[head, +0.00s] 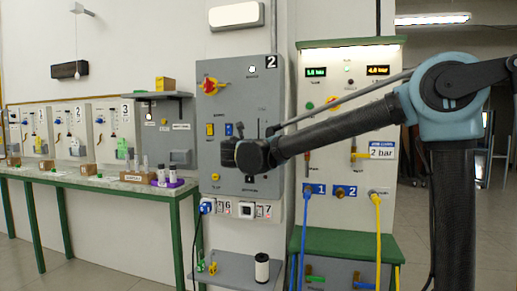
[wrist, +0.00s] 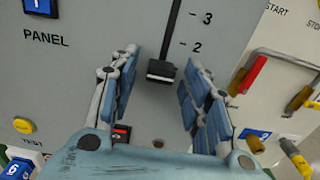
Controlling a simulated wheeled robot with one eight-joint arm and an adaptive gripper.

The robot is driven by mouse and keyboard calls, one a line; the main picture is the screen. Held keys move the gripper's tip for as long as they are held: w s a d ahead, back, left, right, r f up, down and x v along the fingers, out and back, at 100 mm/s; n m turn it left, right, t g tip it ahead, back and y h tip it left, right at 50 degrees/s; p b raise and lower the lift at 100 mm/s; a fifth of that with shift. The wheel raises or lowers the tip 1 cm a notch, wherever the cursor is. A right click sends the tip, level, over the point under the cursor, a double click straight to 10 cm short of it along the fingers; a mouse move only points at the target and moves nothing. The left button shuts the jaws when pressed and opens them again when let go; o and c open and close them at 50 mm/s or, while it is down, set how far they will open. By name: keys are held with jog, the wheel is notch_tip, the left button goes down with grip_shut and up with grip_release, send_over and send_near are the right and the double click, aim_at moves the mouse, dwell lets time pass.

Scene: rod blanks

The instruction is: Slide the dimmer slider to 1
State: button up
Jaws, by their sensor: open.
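The dimmer slider's black knob (wrist: 161,71) sits low on a dark vertical track (wrist: 172,30) in the wrist view. It shows a little below the mark 2 on the printed scale; the mark 1 is not visible. My gripper (wrist: 162,62) is open, with one blue-padded finger left of the knob and one right of it. I see gaps between the knob and both fingers. In the head view my gripper (head: 246,155) is in front of the grey panel (head: 225,105) numbered 2, and the knob is hidden behind it.
A red-handled lever (wrist: 253,74) is right of my gripper in the wrist view, and a yellow button (wrist: 23,125) is at lower left. Yellow and blue hoses hang at right.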

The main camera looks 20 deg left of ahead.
jog(key=s+d, duration=0.1)
jog(key=s, duration=1)
jog(key=shift+s, duration=0.4)
